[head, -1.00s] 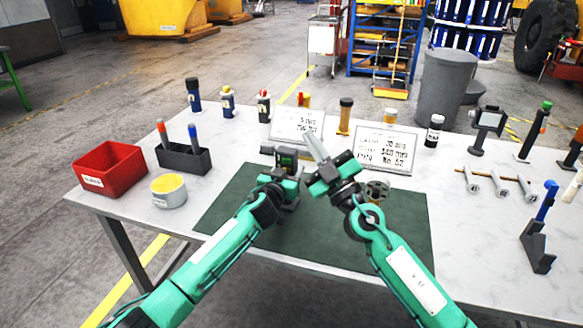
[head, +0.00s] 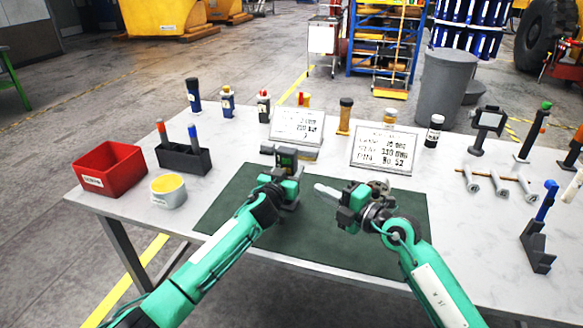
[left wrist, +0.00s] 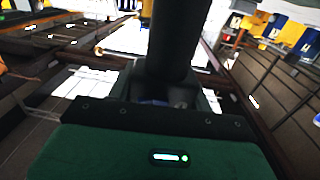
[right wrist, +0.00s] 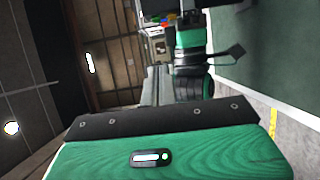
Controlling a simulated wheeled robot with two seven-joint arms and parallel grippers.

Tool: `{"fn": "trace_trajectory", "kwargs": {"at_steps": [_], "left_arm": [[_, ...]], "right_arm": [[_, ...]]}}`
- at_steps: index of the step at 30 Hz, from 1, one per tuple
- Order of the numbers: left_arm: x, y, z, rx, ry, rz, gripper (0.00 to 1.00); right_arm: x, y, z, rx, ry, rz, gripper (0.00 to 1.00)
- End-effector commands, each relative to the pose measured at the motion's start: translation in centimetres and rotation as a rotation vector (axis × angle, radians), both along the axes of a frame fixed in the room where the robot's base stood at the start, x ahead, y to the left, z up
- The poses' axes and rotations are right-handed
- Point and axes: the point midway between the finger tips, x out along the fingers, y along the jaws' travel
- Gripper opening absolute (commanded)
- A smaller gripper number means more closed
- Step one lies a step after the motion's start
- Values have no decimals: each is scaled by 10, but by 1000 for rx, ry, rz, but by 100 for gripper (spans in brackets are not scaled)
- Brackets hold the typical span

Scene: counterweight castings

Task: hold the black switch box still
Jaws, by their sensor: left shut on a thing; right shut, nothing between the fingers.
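The black switch box (head: 286,156) is upright near the back edge of the dark green mat (head: 240,215), in the middle of the table. My left gripper (head: 287,174) is shut on it from the front and hides its lower part. A dark shape fills the space ahead of the gripper in the left wrist view (left wrist: 178,50); its details are unclear. My right gripper (head: 325,192) is shut and empty over the mat, to the right of the box and apart from it. Its pale fingers point left in the head view and show in the right wrist view (right wrist: 155,88).
Two printed sign boards (head: 297,124) (head: 385,150) stand behind the mat. A red bin (head: 110,168), a black pen holder (head: 184,158) and a yellow-topped tub (head: 168,191) are at left. Bottles line the back; tools (head: 500,184) lie at right.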

Motion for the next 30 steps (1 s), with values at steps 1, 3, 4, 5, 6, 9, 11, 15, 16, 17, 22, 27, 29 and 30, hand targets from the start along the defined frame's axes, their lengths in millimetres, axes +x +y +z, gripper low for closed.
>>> {"fn": "trace_trajectory", "kwargs": {"at_steps": [1,3,4,5,6,9,11,15,16,17,22,27,29,30], "left_arm": [[0,0,-1,0,1,0,14],[0,0,-1,0,1,0,14],[0,0,-1,0,1,0,14],[0,0,-1,0,1,0,14],[0,0,-1,0,1,0,14],[0,0,-1,0,1,0,14],[0,0,-1,0,1,0,14],[0,0,-1,0,1,0,14],[0,0,-1,0,1,0,14],[0,0,-1,0,1,0,14],[0,0,-1,0,1,0,14],[0,0,-1,0,1,0,14],[0,0,-1,0,1,0,14],[0,0,-1,0,1,0,14]], "right_arm": [[1,1,0,1,-1,0,0],[3,3,0,1,0,0,0],[4,5,1,2,-1,1,0],[7,7,1,2,-1,1,0],[10,11,1,2,-1,1,0],[22,24,2,3,-1,1,0],[30,34,2,4,-2,1,0],[51,57,2,3,-1,1,0],[55,62,2,2,-1,2,0],[60,67,2,2,-1,1,0],[84,76,1,1,-1,0,0],[100,77,1,2,-1,1,0],[103,77,0,2,1,0,0],[105,77,0,2,-1,1,0]]}}
